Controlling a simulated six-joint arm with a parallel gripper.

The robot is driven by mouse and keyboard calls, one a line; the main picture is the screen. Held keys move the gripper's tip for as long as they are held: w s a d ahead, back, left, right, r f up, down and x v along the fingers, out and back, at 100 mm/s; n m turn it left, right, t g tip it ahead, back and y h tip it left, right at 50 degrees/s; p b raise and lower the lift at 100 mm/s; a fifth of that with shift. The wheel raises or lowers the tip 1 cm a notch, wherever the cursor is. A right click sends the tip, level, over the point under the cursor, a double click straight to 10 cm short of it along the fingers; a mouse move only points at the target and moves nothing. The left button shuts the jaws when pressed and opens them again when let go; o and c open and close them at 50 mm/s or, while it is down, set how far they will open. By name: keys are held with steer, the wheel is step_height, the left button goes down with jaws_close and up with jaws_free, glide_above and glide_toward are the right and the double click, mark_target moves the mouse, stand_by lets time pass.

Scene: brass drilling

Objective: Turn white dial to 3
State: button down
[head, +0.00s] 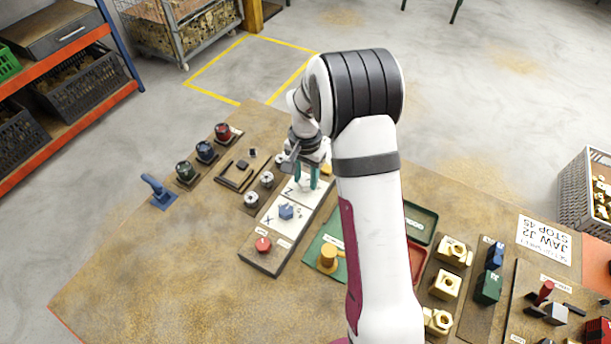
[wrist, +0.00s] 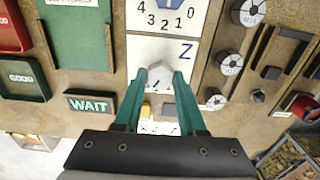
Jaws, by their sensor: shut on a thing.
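The white dial (wrist: 148,61) sits on a pale panel (wrist: 182,72) marked Z in the wrist view. My gripper (wrist: 157,76) has its two green fingers shut on the dial, one on each side. In the head view my gripper (head: 307,180) is over the Z panel, and the dial is hidden behind it. The white dial's numbers are mostly hidden by my gripper, so I cannot read its setting. The blue dial (head: 286,211) stands on the neighbouring panel marked X. That panel's scale, 4 to 0, shows at the top of the wrist view.
A red button (head: 263,244) is at the panel's near end. White round knobs (head: 267,179) stand to the left of the dial panels. A lit WAIT sign (wrist: 88,103) and a yellow part (wrist: 147,108) are close to my fingers. The bench's left front is clear.

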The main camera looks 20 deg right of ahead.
mark_target(306, 181)
stand_by(0.4)
steer(key=shift+c, duration=2.4)
jaws_free()
step_height(306, 181, up, 16)
steer(key=shift+f, duration=0.1)
steer(key=s+a+n+y, duration=0.1)
steer(key=s+a, duration=0.2)
steer(key=s, duration=1.2)
steer(key=s+a+n, duration=0.2)
steer(key=s+a, duration=0.1)
steer(key=s, duration=1.2)
steer(key=shift+a+y, duration=0.35)
steer(key=shift+y, duration=0.05)
